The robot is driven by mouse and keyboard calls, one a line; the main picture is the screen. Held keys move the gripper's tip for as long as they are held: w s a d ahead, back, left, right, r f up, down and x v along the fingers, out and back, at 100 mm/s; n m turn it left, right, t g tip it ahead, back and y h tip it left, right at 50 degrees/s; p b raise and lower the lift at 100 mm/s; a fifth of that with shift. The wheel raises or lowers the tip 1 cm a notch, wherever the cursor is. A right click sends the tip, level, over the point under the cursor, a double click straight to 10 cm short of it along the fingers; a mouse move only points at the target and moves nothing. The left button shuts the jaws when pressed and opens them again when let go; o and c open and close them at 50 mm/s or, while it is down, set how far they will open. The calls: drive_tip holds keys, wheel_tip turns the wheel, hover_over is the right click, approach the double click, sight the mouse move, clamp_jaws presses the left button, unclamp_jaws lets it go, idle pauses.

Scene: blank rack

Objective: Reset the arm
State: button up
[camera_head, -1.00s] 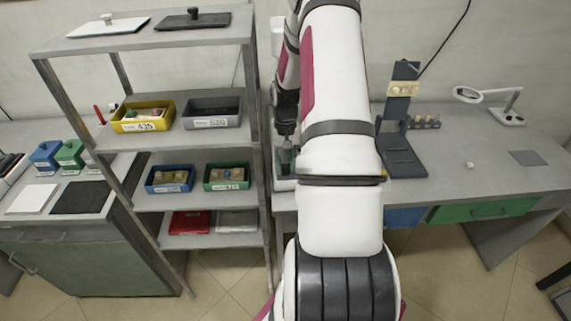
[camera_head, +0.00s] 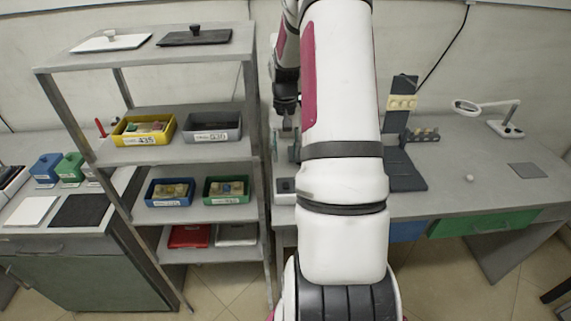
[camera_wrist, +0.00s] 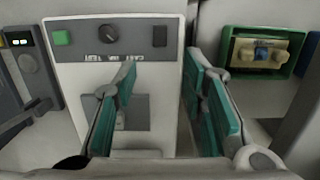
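My arm fills the middle of the head view, and its white links hide part of the bench behind. My gripper (camera_wrist: 162,100) is open in the wrist view, with its two teal-padded fingers apart and nothing between them. Beyond the fingers is the face of a white device (camera_wrist: 115,75) with a green button, a black knob and a grey panel. In the head view my gripper (camera_head: 285,150) shows small and partly hidden beside the arm, over the bench next to the rack.
A grey rack (camera_head: 200,150) stands at left with yellow, grey, blue and green bins on its shelves. The bench (camera_head: 465,190) at right holds a dark stand (camera_head: 402,165) and a magnifier lamp (camera_head: 505,125). The bench's right part is mostly clear.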

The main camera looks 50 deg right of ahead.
drive_tip(key=shift+r, duration=0.85)
drive_tip(key=shift+d, duration=0.1)
